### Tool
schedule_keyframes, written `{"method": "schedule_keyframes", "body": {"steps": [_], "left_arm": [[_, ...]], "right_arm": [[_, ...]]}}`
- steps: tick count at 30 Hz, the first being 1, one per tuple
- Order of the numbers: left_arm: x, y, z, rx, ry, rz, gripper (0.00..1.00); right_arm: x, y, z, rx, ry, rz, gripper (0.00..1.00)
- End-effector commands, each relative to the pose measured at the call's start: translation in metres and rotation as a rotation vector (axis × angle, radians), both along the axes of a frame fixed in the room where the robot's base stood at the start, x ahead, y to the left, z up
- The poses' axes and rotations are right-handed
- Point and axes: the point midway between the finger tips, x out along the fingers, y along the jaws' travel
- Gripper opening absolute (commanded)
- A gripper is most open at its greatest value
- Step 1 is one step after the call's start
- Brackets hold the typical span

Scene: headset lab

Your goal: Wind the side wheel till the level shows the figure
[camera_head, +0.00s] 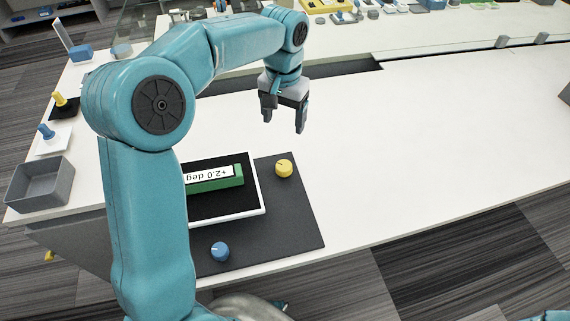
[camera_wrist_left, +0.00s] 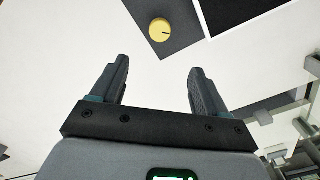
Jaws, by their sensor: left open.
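A green level (camera_head: 216,181) lies on a black plate with a white border (camera_head: 258,198), its white label reading "+2.0 deg" upside down in the head view. A yellow wheel (camera_head: 284,168) sits on the dark mat right of the level; it also shows in the left wrist view (camera_wrist_left: 161,30), with a dark mark on its top. A blue wheel (camera_head: 220,251) sits at the mat's front. My left gripper (camera_head: 284,120) is open and empty, above the white table behind the yellow wheel. Its spread fingers also show in the left wrist view (camera_wrist_left: 158,85).
The dark mat (camera_head: 296,222) lies near the table's front edge. A grey bin (camera_head: 40,186) and small yellow and blue pegs stand at the left. The white table (camera_head: 430,150) to the right is clear. Several small items line the back.

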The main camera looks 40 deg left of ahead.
Motion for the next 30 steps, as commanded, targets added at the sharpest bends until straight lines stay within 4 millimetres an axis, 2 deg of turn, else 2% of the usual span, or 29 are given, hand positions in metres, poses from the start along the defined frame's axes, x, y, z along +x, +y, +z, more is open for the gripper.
{"method": "schedule_keyframes", "body": {"steps": [1,5,8,21,27,30], "left_arm": [[-0.001,-0.001,-0.005,0.0,-0.001,-0.001,0.75],[-0.003,-0.002,-0.01,0.0,-0.001,-0.001,0.75],[-0.004,-0.003,-0.021,0.001,0.002,-0.002,0.75],[-0.003,-0.003,-0.122,-0.001,0.004,-0.001,0.75],[-0.002,-0.003,-0.156,0.0,0.002,0.0,0.75],[-0.001,-0.002,-0.165,0.0,0.001,-0.001,0.75]], "right_arm": [[0.0,0.0,-0.006,0.0,0.0,0.0,0.75],[0.0,0.0,-0.008,0.0,0.0,0.0,0.75],[0.0,0.0,-0.01,0.0,0.0,0.0,0.75],[0.0,0.0,-0.02,0.0,0.0,0.0,0.75],[0.0,0.0,-0.021,0.0,0.0,0.0,0.75],[0.0,0.0,-0.022,0.0,0.0,0.0,0.75]]}}
